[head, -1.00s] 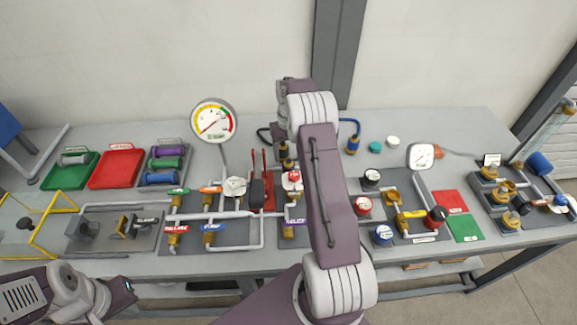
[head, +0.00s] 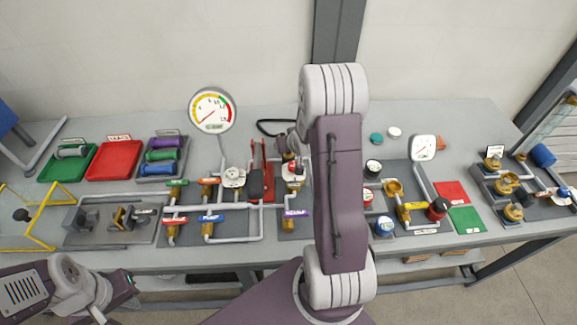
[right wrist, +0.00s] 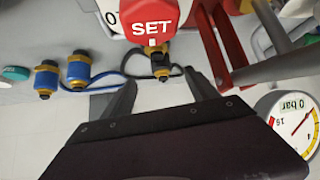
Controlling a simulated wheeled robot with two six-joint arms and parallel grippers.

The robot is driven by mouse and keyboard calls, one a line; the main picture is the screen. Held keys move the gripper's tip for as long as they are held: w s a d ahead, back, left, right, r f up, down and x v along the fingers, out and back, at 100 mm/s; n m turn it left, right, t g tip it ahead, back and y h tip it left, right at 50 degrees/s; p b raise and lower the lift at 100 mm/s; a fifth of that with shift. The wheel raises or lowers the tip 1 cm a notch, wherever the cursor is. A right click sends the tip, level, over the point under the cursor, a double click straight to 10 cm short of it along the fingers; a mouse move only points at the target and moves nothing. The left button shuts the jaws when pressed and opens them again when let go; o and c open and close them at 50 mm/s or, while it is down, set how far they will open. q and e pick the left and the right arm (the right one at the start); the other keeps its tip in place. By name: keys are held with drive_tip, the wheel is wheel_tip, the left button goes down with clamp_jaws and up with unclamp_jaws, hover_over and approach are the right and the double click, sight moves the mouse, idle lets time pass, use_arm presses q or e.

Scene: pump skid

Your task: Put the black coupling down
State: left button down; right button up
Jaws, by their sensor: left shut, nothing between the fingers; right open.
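The right wrist view shows a dark coupling with brass parts (right wrist: 161,62) on a black hose, beyond the fingertips and partly behind a red SET knob (right wrist: 151,22). I take it for the black coupling. My right gripper (right wrist: 160,82) is open, with its fingers apart on either side of the line to the coupling; I see no contact. In the head view my right arm hides most of that area, and a black hose loop (head: 270,127) shows at the back. My left gripper (head: 131,281) is shut and empty at the lower left, off the bench's front edge.
Two blue-hosed brass couplings (right wrist: 77,70) stand left of the black one in the wrist view. A pressure gauge (right wrist: 293,120) and a red lever (right wrist: 205,38) are close on the right. Green (head: 68,163) and red (head: 114,160) trays lie at the left of the bench.

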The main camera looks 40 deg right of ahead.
sight(289, 157)
drive_tip(key=shift+t, duration=0.3)
drive_tip(key=s+a, duration=0.1)
drive_tip(key=s, duration=0.1)
drive_tip(key=s+a+r, duration=0.1)
drive_tip(key=s, duration=0.1)
drive_tip(key=s+a+b, duration=0.1)
drive_tip(key=s, duration=0.1)
drive_tip(key=shift+s+r, duration=0.4)
drive_tip(key=shift+d+x, duration=0.2)
drive_tip(key=shift+x, duration=4.55)
drive_tip(key=shift+r, duration=0.2)
drive_tip(key=c, duration=0.5)
clamp_jaws()
